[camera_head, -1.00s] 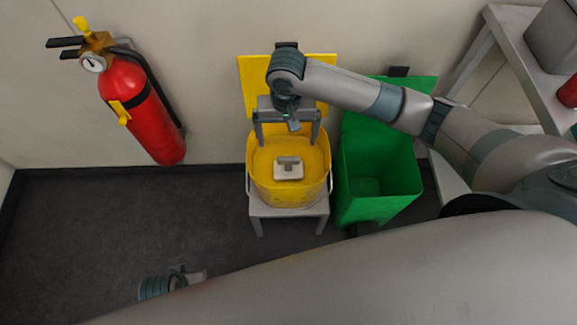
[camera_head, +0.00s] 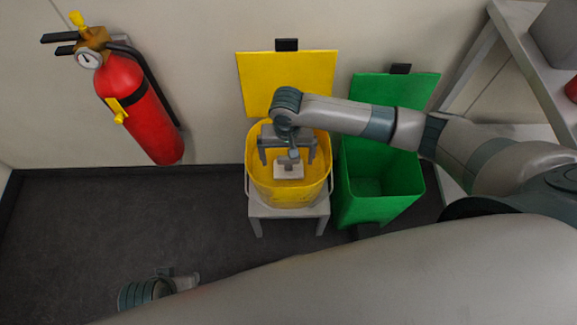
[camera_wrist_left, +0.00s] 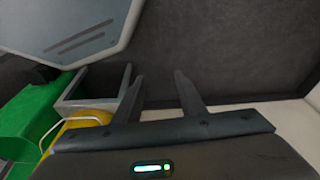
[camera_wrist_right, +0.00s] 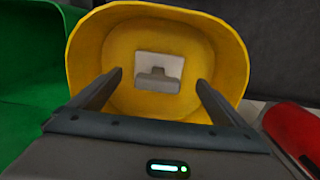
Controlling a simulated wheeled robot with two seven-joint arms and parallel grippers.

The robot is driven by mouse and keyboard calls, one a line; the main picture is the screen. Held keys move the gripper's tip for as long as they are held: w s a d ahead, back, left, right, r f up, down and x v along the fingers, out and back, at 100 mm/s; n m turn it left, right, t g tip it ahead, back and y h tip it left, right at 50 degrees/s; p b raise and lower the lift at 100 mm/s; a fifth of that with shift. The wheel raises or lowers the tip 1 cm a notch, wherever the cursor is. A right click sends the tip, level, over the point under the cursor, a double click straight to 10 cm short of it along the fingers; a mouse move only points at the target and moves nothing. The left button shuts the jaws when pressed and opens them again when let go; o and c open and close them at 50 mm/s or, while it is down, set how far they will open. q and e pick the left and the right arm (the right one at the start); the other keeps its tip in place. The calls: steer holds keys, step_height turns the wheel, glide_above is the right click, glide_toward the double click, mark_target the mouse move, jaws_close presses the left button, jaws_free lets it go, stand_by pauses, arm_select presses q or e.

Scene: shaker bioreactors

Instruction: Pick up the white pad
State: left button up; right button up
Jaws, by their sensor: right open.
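The white pad (camera_head: 290,173) with a grey handle block on top lies inside the yellow bin (camera_head: 262,184). In the right wrist view the pad (camera_wrist_right: 174,65) rests on the floor of the yellow bin (camera_wrist_right: 88,52), ahead of the fingertips. My right gripper (camera_head: 288,166) is open, pointing down into the bin's mouth above the pad. In its wrist view the two fingers (camera_wrist_right: 159,76) stand wide apart with nothing between them. My left gripper (camera_wrist_left: 156,78) shows open and empty in the left wrist view, away from the pad.
A red fire extinguisher (camera_head: 144,126) hangs at left. Grey shelving (camera_head: 530,55) stands at right. Dark floor at left is free.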

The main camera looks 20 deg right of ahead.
mark_target(289, 165)
steer(key=shift+f, duration=0.55)
steer(key=f+b, duration=0.1)
steer(key=f, duration=0.2)
steer(key=shift+d, duration=0.2)
steer(key=shift+f, duration=0.55)
arm_select(q)
steer(key=shift+w+d+r+t, duration=0.15)
steer(key=shift+w+d+t, duration=0.25)
steer(key=shift+w+d, duration=0.25)
steer(key=shift+s, duration=0.15)
arm_select(e)
steer(key=c, duration=1.2)
